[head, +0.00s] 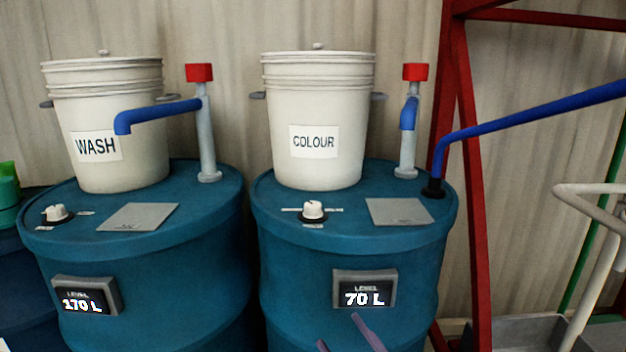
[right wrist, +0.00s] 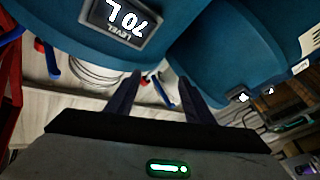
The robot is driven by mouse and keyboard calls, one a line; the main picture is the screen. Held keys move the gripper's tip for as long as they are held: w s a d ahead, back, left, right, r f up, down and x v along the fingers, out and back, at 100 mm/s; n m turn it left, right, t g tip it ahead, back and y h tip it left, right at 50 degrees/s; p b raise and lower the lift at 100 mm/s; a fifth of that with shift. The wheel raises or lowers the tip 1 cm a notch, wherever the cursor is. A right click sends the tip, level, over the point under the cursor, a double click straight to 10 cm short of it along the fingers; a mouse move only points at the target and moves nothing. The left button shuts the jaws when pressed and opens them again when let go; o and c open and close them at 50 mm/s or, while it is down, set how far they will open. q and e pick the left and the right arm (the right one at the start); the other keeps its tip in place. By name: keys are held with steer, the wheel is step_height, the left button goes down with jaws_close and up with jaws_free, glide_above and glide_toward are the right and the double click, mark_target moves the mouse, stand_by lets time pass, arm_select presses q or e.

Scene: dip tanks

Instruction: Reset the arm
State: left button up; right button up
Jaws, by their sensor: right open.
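My right gripper (head: 339,331) shows at the bottom edge of the head view, in front of the COLOUR drum (head: 290,245). Only its two purplish fingertips are visible, just below the drum's level display (head: 365,289), which reads 70 L. In the right wrist view its two dark fingers (right wrist: 158,78) stand apart with nothing between them. The same display (right wrist: 122,22) appears upside down at the top of that view. The rest of the right arm is out of the head view. My left gripper is not seen.
The WASH drum (head: 190,235) reads 170 L. White lidded buckets marked WASH (head: 110,110) and COLOUR (head: 317,110) stand on the drums. Each drum has a knob, and a red-capped standpipe with a blue spout. A red frame (head: 470,180) and white rail (head: 590,190) are at right.

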steer(key=s+d+f+m+g+h, duration=0.2)
steer(key=s+d+f+m+g, duration=0.1)
steer(key=s+f, duration=0.4)
steer(key=s+d+f+m+g+h, duration=0.3)
steer(key=s+f, duration=0.4)
steer(key=f, duration=0.4)
steer(key=s+d+f+m+g+h, duration=0.2)
steer(key=s+d+f+m+g, duration=0.1)
steer(key=s+f, duration=0.5)
steer(key=shift+d+f+m, duration=0.4)
steer(key=shift+d+f, duration=0.15)
steer(key=shift+f, duration=0.4)
